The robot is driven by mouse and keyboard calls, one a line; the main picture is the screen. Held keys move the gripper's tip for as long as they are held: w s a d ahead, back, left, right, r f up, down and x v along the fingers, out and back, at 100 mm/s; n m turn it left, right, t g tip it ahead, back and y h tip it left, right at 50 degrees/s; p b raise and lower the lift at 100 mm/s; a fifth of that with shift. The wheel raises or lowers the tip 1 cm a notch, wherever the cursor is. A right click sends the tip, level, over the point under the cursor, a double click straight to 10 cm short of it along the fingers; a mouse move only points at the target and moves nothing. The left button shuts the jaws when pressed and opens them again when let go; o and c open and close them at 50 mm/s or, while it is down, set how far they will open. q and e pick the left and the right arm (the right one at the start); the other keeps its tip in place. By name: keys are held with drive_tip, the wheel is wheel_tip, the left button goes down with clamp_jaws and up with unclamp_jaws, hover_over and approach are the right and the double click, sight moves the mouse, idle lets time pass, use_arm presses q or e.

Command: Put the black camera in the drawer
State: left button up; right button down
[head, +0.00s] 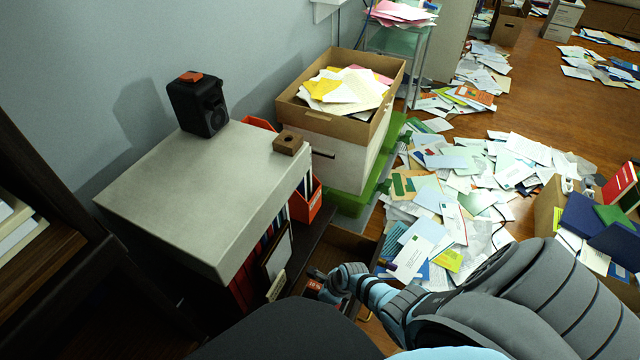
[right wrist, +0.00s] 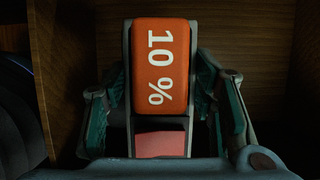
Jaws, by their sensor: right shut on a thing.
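A black boxy device with a round front and an orange top (head: 200,103), which looks like the black camera, stands upright on the grey cabinet top. My right gripper (head: 318,284) is low beside the cabinet, at an open wooden drawer (head: 352,243). In the right wrist view the gripper (right wrist: 165,110) is shut on a grey thing with an orange "10 %" face (right wrist: 160,68). Wooden walls like a drawer's (right wrist: 75,60) surround it. Whether the thing touches the drawer floor, I cannot tell. My left gripper is out of view.
A small wooden block with a hole (head: 288,142) sits on the cabinet (head: 190,190). Papers (head: 440,215) cover the floor to the right. The cabinet top is otherwise clear.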

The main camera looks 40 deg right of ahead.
drive_tip(key=c, duration=1)
unclamp_jaws()
drive_tip(key=shift+c, duration=0.2)
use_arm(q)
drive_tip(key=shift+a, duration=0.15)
use_arm(e)
drive_tip(key=o, duration=0.3)
drive_tip(key=shift+o, duration=0.2)
drive_tip(key=p+v, duration=0.1)
drive_tip(key=v, duration=0.1)
drive_tip(key=p+v, duration=0.1)
drive_tip(key=p, duration=0.1)
drive_tip(key=p+v, duration=0.2)
drive_tip(key=shift+w+a+r, duration=0.15)
drive_tip(key=shift+w+r, duration=0.1)
drive_tip(key=shift+r, duration=0.2)
use_arm(q)
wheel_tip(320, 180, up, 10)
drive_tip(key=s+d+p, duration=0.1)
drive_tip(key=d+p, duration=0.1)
drive_tip(key=p, duration=0.4)
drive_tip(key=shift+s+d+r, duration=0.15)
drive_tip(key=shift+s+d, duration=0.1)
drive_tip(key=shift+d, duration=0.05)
use_arm(e)
drive_tip(key=v, duration=0.7)
drive_tip(key=shift+s+r, duration=0.15)
drive_tip(key=shift+s, duration=0.05)
